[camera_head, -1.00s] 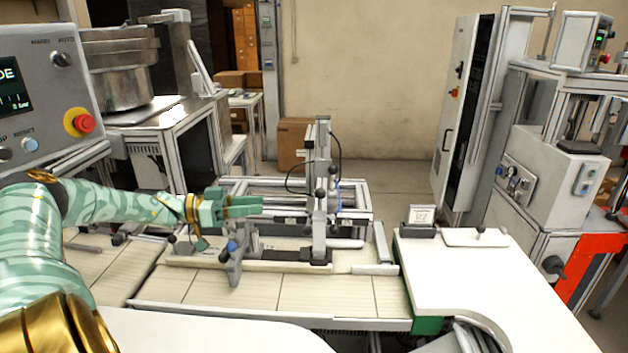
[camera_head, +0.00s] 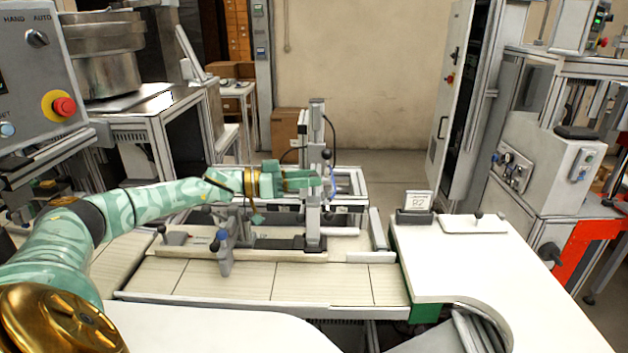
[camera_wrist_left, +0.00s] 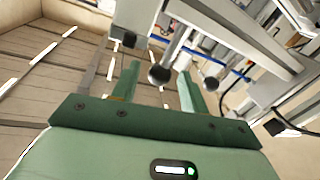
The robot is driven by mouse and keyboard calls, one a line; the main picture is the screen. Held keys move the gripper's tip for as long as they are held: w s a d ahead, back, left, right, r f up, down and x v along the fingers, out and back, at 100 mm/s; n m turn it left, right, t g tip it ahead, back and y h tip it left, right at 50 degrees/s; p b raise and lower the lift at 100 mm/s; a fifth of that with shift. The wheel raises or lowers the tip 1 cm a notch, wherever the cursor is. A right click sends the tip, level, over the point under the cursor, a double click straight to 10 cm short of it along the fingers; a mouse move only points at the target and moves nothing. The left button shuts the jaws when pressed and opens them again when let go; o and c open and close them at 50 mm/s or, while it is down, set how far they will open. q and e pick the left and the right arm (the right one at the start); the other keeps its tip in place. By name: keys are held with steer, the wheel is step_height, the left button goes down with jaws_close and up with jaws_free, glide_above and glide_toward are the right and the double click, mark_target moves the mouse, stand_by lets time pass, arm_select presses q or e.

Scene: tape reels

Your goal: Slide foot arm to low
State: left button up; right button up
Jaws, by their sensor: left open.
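A device with an upright grey column (camera_head: 317,130) stands on a base plate behind the belt-like surface, and dark ball-ended knobs show on the column. I cannot tell for sure which part is the foot arm. My left gripper (camera_head: 316,178) is level with the column's middle, its fingertips close to it and partly overlapping it in the head view. In the left wrist view its green fingers (camera_wrist_left: 160,85) are open and apart. A dark ball knob (camera_wrist_left: 160,74) on a metal rod shows between them, and I cannot tell whether they touch it. My right gripper is not in view.
A grey clamp-like post (camera_head: 223,252) with a blue knob stands left of the column. A white table (camera_head: 470,270) with a small labelled block (camera_head: 416,202) and a plate is at the right. A control box with a red button (camera_head: 63,107) is at the left.

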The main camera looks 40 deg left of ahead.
mark_target(313, 193)
arm_select(q)
steer(key=shift+x, duration=0.9)
jaws_close()
steer(key=shift+s+d+f+b, duration=0.1)
steer(key=shift+f+b, duration=0.35)
steer(key=shift+f, duration=1.6)
jaws_free()
